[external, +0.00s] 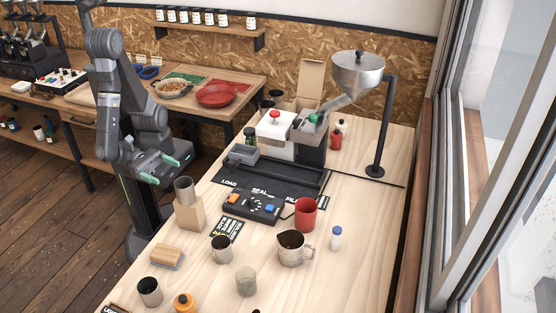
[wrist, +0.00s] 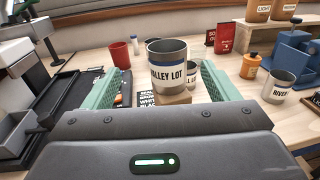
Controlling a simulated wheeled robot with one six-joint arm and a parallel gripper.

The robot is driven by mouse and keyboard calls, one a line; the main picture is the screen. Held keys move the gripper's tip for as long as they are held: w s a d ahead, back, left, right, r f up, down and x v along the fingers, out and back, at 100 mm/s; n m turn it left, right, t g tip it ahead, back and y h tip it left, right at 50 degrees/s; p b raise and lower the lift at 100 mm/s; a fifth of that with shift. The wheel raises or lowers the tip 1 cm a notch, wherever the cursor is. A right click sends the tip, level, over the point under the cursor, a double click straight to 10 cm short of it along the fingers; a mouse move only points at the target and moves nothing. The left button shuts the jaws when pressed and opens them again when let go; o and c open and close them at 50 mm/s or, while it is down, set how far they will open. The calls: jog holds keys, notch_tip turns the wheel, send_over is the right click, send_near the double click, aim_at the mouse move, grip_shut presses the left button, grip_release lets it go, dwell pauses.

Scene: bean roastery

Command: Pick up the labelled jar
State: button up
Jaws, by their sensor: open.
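In the external view the jar (external: 184,189) sits on the same block (external: 190,214) near the table's left edge. My gripper (external: 166,168) is open and empty, just to the left of the jar and slightly above it. In the wrist view the jar appears between the two green fingers of my gripper (wrist: 160,84), beyond them; no contact shows.
A second cup, labelled "RIVER" (wrist: 279,86), stands to the right in the wrist view, near an orange bottle (wrist: 250,66). A red cup (external: 305,214), a dark-filled pitcher (external: 291,254) and a control box (external: 253,207) stand right of the block. Bare table lies by the window side.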

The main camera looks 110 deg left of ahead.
jog(key=w+a+f+n+g+y, duration=0.2)
jog(key=w+a+n+g+y, duration=0.3)
jog(key=a+n+y, duration=0.7)
notch_tip(320, 180, up, 2)
jog(key=n+g+h+b, duration=0.1)
jog(key=n+g+h, duration=1)
jog(key=n, duration=1.4)
send_over(250, 130)
jog(key=g+y, duration=0.2)
notch_tip(250, 130, down, 8)
jog(key=shift+s+f+p, duration=0.1)
jog(key=shift+f+p, duration=0.4)
jog(key=shift+f, duration=2.25)
jog(key=c, duration=1.2)
